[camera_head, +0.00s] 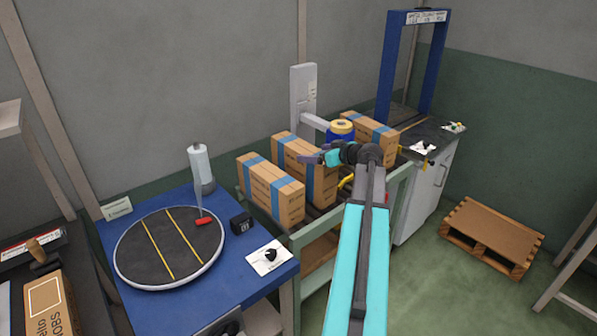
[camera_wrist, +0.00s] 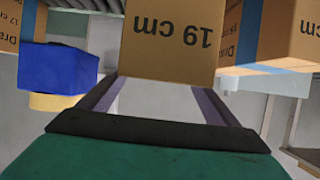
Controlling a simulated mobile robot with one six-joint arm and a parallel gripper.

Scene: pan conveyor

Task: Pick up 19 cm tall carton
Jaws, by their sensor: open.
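The carton marked 19 cm (camera_wrist: 170,55) is brown and shows upside down in the wrist view, straight ahead of my gripper (camera_wrist: 158,88). Its printed face lies in line with the space between the two fingers. In the head view it appears to be the middle carton (camera_head: 322,184) of the row, with blue tape over it. My gripper (camera_head: 312,158) is open and empty at the right side of that carton, its fingers pointing toward it. I cannot tell whether the fingertips reach past its near face.
Another taped carton (camera_head: 271,188) stands left on the conveyor (camera_head: 318,227), and one (camera_head: 370,132) stands right. A blue and yellow unit (camera_head: 341,130) on a grey post is close behind my gripper. A blue table with a round turntable (camera_head: 130,246) is left. A pallet (camera_head: 490,235) lies right.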

